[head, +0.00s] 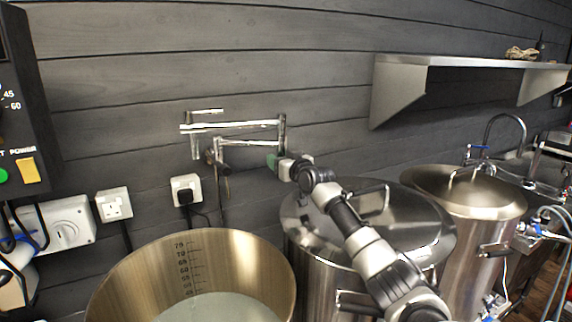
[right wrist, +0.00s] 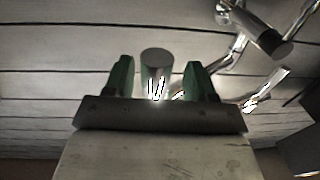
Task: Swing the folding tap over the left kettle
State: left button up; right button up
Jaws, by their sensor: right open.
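The chrome folding tap (head: 235,126) is mounted on the dark plank wall, its jointed arms folded close to the wall above and behind the left kettle. The left kettle (head: 275,265) is an open steel pot with a level scale inside and pale liquid at the bottom. My right gripper (head: 275,160) is at the right end of the tap. In the right wrist view my open green fingers (right wrist: 159,80) stand either side of a metal cylinder (right wrist: 156,62), apparently part of the tap; whether they touch it I cannot tell. My left gripper is not in view.
A lidded middle kettle (head: 415,225) stands under my right arm, and another lidded kettle (head: 480,195) is farther right. A metal shelf (head: 460,62) juts from the wall at upper right. A control box (head: 25,110) and sockets (head: 114,205) are at left.

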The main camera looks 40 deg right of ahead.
jog(key=s+a+b, duration=0.1)
jog(key=s+b, duration=0.2)
jog(key=s, duration=0.7)
jog(key=shift+s+a, duration=0.25)
